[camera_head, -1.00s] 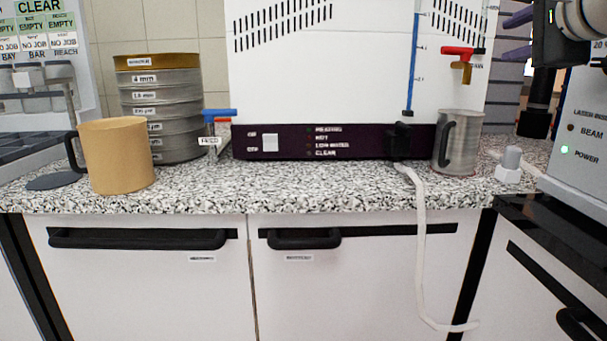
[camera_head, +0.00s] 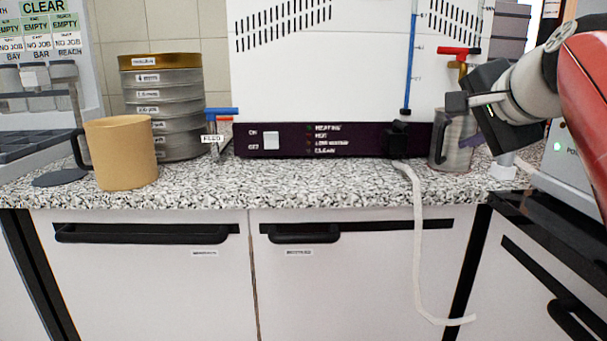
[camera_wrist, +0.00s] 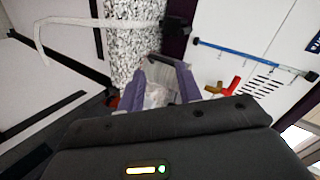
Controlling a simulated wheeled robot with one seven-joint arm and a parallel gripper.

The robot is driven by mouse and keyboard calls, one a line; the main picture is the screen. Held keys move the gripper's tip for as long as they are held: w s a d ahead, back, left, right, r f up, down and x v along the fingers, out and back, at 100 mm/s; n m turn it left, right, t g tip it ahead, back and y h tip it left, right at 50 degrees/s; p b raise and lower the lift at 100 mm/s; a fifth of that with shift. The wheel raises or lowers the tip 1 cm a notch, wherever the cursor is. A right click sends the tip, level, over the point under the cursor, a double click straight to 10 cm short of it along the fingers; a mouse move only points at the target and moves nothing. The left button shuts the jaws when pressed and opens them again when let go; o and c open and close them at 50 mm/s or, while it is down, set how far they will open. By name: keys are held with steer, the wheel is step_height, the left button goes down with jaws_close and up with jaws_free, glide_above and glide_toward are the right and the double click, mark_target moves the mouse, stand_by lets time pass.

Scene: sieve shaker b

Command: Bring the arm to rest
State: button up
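My gripper (camera_head: 458,104) has its fingertips by the upper part of a grey metal mug (camera_head: 439,150) at the right of the counter. The mug stands upright under the red-handled tap (camera_head: 459,51). In the wrist view the two purple-grey fingers (camera_wrist: 165,78) are spread apart, with the mug's grey side (camera_wrist: 157,96) seen between and beyond them. I cannot tell whether a finger touches the mug. My gripper body covers part of the mug's right side in the head view.
A tan mug (camera_head: 121,157) and a sieve stack (camera_head: 178,108) stand at the left of the speckled counter (camera_head: 300,185). A white machine (camera_head: 320,85) with a blue tube is behind. A white hose (camera_head: 419,250) hangs over the front edge. A grey device (camera_head: 560,163) is at right.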

steer(key=s+a+f+n+g, duration=0.2)
steer(key=s+f, duration=0.4)
steer(key=f, duration=0.5)
steer(key=s+a+f+n+g, duration=0.2)
steer(key=s+a+f+n, duration=0.2)
steer(key=f, duration=0.7)
steer(key=s+a+f+n+g, duration=0.2)
steer(key=s+a+f+n, duration=0.1)
steer(key=s+f+n, duration=0.4)
step_height(320, 180, down, 5)
steer(key=shift+s+r+g+h, duration=0.2)
steer(key=shift+s+g+h, duration=0.15)
steer(key=shift+s, duration=0.6)
